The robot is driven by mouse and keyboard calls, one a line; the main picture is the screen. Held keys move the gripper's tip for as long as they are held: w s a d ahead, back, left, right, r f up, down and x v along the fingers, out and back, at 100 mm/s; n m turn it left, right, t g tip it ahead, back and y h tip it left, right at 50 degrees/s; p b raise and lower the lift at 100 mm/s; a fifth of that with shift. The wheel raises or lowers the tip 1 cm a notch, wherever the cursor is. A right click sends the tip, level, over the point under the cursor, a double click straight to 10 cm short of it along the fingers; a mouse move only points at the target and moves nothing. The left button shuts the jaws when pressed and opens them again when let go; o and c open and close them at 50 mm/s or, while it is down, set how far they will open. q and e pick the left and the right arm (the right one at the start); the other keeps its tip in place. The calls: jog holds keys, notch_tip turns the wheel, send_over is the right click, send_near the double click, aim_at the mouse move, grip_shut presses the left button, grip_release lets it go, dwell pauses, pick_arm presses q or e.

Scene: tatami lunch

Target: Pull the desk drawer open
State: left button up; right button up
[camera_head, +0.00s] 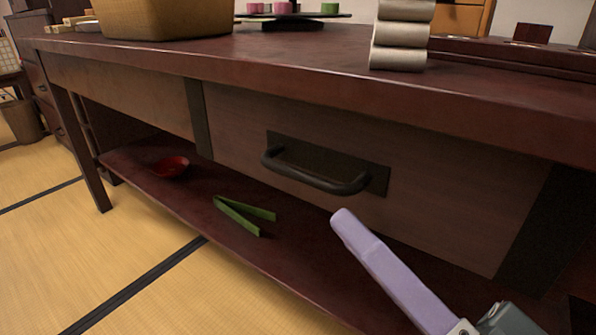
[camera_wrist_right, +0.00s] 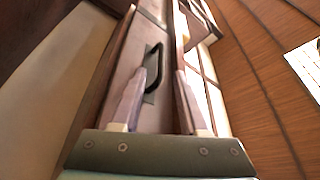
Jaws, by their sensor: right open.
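The desk drawer (camera_head: 240,125) has a plain dark wood front that sits about flush under the desk top, so it looks closed. Its black bar handle (camera_head: 315,172) is on a dark plate in the middle of the front. My right gripper (camera_head: 345,220) shows as a lavender finger below and to the right of the handle, apart from it. In the right wrist view, the two fingers of the gripper (camera_wrist_right: 161,80) are spread and empty, with the handle (camera_wrist_right: 154,68) seen ahead between them, closer to the left finger. My left gripper is not in view.
The desk top (camera_head: 300,55) overhangs the drawer. A basket (camera_head: 180,15) and a pale rolled item (camera_head: 402,35) stand on the desk. Tatami floor (camera_head: 100,250) is clear at left.

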aim_at(294, 169)
jog(key=b+x, duration=0.2)
jog(key=x, duration=0.7)
jog(key=shift+w+a+r+b, duration=0.1)
jog(key=shift+w+a+b, duration=0.1)
jog(key=shift+a+b, duration=0.1)
grip_shut()
dwell(1.0)
